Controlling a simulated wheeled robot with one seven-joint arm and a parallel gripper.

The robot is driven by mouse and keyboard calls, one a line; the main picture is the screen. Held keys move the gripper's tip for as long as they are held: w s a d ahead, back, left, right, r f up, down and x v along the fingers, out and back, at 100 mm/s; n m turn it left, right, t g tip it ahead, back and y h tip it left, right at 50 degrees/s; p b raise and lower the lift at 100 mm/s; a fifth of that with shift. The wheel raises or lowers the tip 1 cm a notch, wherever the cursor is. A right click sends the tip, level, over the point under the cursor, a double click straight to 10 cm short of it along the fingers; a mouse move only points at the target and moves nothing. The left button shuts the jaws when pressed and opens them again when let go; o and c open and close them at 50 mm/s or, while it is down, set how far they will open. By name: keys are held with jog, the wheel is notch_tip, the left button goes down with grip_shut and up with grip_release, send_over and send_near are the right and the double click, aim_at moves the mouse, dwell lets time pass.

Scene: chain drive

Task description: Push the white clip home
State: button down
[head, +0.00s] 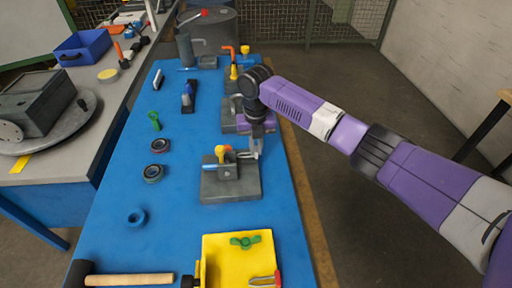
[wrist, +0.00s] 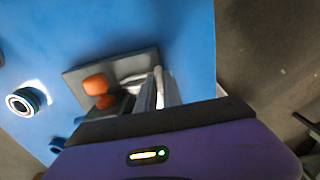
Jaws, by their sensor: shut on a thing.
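My gripper (head: 256,150) points down at the right side of a grey fixture block (head: 230,187) on the blue table. In the wrist view my gripper's fingers (wrist: 163,92) are close together on a thin pale piece, which looks like the white clip (wrist: 158,78). The fixture also shows in the wrist view as a grey plate (wrist: 118,66), with orange knobs (wrist: 96,84) to the left of the fingers. The fingers hide most of the clip, and I cannot tell how far it sits in the fixture.
Two dark rings (head: 160,145) and a blue ring (head: 137,217) lie to the left on the blue table (head: 185,235). A yellow tray (head: 222,270) and a hammer (head: 128,280) are at the near end. A second fixture (head: 229,121) stands behind.

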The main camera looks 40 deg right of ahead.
jog(key=shift+w+a+b, duration=0.2)
jog(key=shift+w+a, duration=0.2)
jog(key=shift+a, duration=0.2)
jog(key=shift+w+a+b, duration=0.2)
jog(key=shift+w+a, duration=0.2)
jog(key=shift+a, duration=0.2)
jog(key=shift+w+a+r, duration=0.1)
jog(key=shift+w+a, duration=0.1)
jog(key=c, duration=1.5)
grip_release()
jog(key=shift+a, duration=0.1)
jog(key=shift+r+b, duration=0.7)
jog(key=shift+r, duration=3.2)
jog(key=shift+s+f, duration=0.1)
jog(key=shift+s, duration=0.05)
